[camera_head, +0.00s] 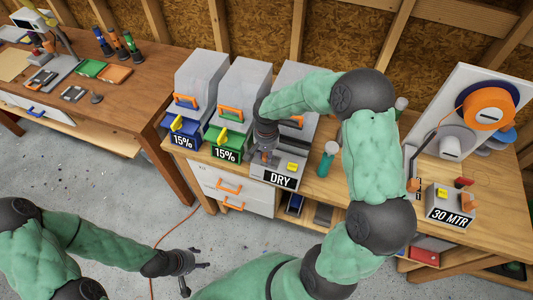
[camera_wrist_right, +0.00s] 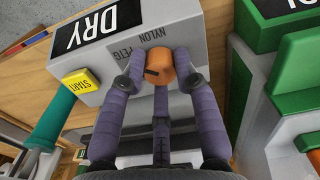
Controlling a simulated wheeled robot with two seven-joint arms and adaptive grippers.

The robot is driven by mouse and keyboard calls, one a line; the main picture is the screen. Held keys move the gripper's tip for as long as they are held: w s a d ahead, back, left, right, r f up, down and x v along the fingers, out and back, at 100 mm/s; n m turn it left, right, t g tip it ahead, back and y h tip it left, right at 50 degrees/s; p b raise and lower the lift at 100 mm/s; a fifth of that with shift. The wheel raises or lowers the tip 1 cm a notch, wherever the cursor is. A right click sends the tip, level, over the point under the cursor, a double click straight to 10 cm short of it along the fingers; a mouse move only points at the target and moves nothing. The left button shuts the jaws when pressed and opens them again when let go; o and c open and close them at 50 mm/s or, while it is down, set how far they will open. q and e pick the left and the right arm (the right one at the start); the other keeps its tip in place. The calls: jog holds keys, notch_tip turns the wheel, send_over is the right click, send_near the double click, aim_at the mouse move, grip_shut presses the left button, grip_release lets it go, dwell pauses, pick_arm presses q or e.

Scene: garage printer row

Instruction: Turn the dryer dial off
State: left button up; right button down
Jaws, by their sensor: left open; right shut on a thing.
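The grey dryer (camera_head: 276,178) with the "DRY" label stands on the bench in the head view. Its front panel shows upside down in the right wrist view, with a yellow START button (camera_wrist_right: 80,80). The orange dial (camera_wrist_right: 160,62) has a dark mark; "NYLON" and "PETG" are printed beside it. My right gripper (camera_wrist_right: 161,75) is shut on the dial, a finger at each side. My left gripper (camera_head: 188,272) is open and empty above the floor, away from the bench.
A grey box labelled "30 MTR" (camera_head: 450,205) and an orange spool (camera_head: 487,109) are at the right. A green cylinder (camera_head: 327,160) stands close to the dryer's right.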

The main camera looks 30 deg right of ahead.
jog(key=n, duration=0.3)
jog(key=shift+s+a+f+n, duration=0.1)
jog(key=shift+s+a+n, duration=0.05)
jog(key=shift+s+n, duration=0.15)
jog(key=n+p, duration=0.1)
jog(key=n, duration=0.2)
jog(key=shift+n, duration=0.4)
jog(key=n+p, duration=0.2)
jog(key=n, duration=0.4)
jog(key=n+p, duration=0.1)
jog(key=n, duration=0.2)
jog(key=n+p, duration=0.2)
jog(key=n, duration=0.1)
jog(key=shift+d+n, duration=0.2)
jog(key=shift+n, duration=0.1)
jog(key=n+p, duration=0.2)
jog(key=n, duration=0.2)
jog(key=shift+w+d+n+p, duration=0.1)
jog(key=shift+w+n+p, duration=0.05)
jog(key=shift+n+p, duration=0.8)
jog(key=shift+n, duration=0.35)
jog(key=shift+w, duration=0.1)
